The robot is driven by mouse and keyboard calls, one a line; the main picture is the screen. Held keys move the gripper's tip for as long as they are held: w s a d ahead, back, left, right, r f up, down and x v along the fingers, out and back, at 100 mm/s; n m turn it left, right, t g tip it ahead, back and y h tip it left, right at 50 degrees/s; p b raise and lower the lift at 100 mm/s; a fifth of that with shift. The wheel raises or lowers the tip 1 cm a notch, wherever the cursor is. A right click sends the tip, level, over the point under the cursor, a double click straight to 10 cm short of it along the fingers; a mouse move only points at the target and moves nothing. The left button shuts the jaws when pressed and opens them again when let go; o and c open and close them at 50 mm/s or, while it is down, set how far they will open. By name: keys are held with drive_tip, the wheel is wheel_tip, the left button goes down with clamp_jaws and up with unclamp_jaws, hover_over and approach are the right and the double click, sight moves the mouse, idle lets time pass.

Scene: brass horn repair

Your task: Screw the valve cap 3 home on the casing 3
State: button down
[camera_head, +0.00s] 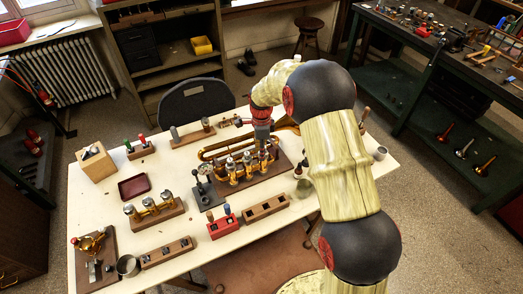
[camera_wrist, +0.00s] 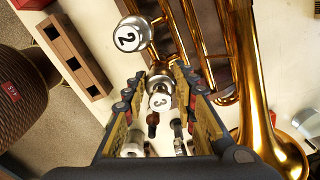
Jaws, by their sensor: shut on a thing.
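Valve cap 3 (camera_wrist: 160,101), a silvery cap with a white top marked "3", sits between the fingers of my gripper (camera_wrist: 164,88) in the wrist view. My gripper is shut on it. Casing 3 is mostly hidden beneath the cap and fingers, so I cannot tell how the threads sit. Valve cap 2 (camera_wrist: 130,36), marked "2", stands beside my left finger. In the head view my gripper (camera_head: 263,142) is over the right end of the valve row on the brass horn (camera_head: 215,152), which lies on a wooden board.
Brass tubing and a bell (camera_wrist: 283,148) lie close on the right in the wrist view. A slotted wooden block (camera_head: 266,207) and a red holder (camera_head: 222,226) stand in front of the horn. A dark red tray (camera_head: 134,187) is at left. The white table (camera_head: 100,213) has some bare room.

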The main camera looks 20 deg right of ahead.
drive_tip(key=shift+m, duration=0.8)
drive_tip(key=m+p, duration=0.1)
drive_tip(key=m, duration=0.3)
drive_tip(key=shift+w, duration=0.2)
drive_tip(key=shift+d+m, duration=0.1)
drive_tip(key=shift+m, duration=0.5)
drive_tip(key=m+p, duration=0.1)
drive_tip(key=m, duration=0.4)
drive_tip(key=shift+w+d, duration=0.1)
drive_tip(key=shift+d, duration=0.05)
drive_tip(key=c, duration=1.3)
unclamp_jaws()
drive_tip(key=shift+c, duration=0.2)
